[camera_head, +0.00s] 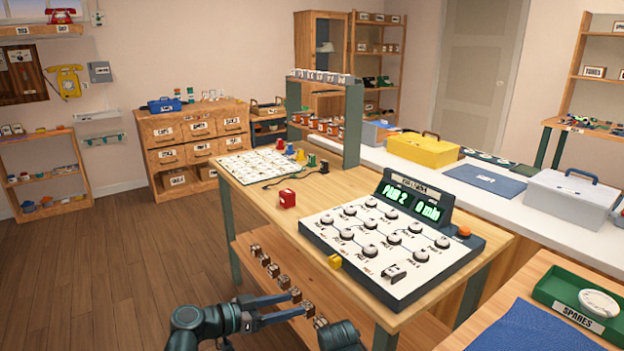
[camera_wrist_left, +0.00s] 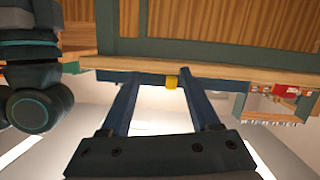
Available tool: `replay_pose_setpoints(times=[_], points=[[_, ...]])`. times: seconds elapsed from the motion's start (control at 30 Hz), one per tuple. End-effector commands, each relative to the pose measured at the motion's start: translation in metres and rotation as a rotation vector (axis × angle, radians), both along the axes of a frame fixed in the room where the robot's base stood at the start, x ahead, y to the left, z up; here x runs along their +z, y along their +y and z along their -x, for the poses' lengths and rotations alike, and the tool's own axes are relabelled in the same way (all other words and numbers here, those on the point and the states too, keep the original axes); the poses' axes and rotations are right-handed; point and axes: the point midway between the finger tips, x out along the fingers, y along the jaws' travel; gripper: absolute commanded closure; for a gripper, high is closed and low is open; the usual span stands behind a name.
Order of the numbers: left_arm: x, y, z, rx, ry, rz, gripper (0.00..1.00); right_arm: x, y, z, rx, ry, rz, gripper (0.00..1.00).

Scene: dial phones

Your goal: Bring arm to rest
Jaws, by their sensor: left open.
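My left gripper (camera_head: 304,303) is low in front of the wooden workbench (camera_head: 245,205), near the bottom of the head view. Its two dark blue fingers are spread with nothing between them. In the left wrist view the left gripper (camera_wrist_left: 158,80) also shows open and empty, with the bench edge (camera_wrist_left: 220,70) crossing beyond the fingertips. A dark rounded arm part of mine sits right of the fingers in the head view. The right gripper is not in view.
A white dial panel (camera_head: 385,245) with a green display stands on the bench. Several small brown pieces (camera_head: 272,270) line the lower shelf. Open floor (camera_head: 110,270) lies left.

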Motion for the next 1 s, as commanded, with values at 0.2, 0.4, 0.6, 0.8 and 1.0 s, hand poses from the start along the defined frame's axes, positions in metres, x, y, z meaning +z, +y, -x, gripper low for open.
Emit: replay_pose_setpoints(times=[0.2,0.4,0.6,0.8,1.0], points=[[-0.092,-0.002,0.030,0.050,0.504,-0.259,0.38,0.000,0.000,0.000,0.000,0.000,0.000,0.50],[-0.148,0.034,0.055,0.294,0.861,-0.503,0.38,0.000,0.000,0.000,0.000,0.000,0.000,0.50],[-0.168,0.077,0.070,0.596,1.043,-0.679,0.38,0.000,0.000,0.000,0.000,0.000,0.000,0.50],[-0.171,0.066,0.087,0.683,1.068,-0.810,0.38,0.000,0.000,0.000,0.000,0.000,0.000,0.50],[-0.171,0.023,0.110,0.583,1.035,-0.927,0.38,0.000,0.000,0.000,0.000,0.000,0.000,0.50]])
